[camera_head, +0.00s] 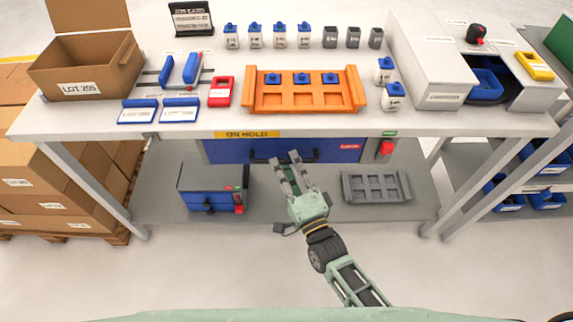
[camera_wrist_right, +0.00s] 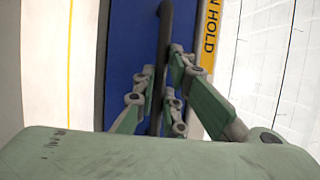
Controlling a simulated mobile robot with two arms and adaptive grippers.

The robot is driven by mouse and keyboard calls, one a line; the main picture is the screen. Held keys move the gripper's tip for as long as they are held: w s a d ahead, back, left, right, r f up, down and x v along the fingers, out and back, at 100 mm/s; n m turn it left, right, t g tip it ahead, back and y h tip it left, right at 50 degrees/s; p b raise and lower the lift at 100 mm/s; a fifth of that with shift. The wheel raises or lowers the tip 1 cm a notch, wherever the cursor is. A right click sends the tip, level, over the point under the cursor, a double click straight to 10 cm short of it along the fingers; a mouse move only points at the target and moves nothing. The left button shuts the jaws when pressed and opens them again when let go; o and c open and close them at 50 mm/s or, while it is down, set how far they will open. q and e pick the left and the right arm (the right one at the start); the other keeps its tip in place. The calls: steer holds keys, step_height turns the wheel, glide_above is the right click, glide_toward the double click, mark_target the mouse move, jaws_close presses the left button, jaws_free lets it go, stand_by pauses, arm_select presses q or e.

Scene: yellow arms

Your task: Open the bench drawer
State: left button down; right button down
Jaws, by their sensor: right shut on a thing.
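The bench drawer (camera_head: 228,151) has a blue front under the white worktop and looks closed. Its dark bar handle (camera_head: 306,154) runs along the front; it also shows upright in the right wrist view (camera_wrist_right: 165,40), against the blue drawer front (camera_wrist_right: 130,60). My right gripper (camera_head: 289,158) reaches up to the handle from below, and in the wrist view its fingers (camera_wrist_right: 165,95) are on both sides of the bar, shut on it. My left gripper is not in view.
A yellow "ON HOLD" strip (camera_head: 247,134) lies on the worktop edge above the drawer. A red part (camera_head: 385,148) hangs right of the drawer. A blue-fronted box (camera_head: 212,187) and a grey tray (camera_head: 376,187) sit on the lower shelf. The floor in front is clear.

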steer(key=shift+s, duration=0.1)
steer(key=s+p, duration=0.3)
steer(key=s, duration=2.2)
steer(key=shift+s, duration=0.25)
steer(key=shift+f, duration=0.15)
steer(key=c, duration=1.8)
jaws_free()
steer(key=shift+w, duration=0.1)
steer(key=v, duration=1.2)
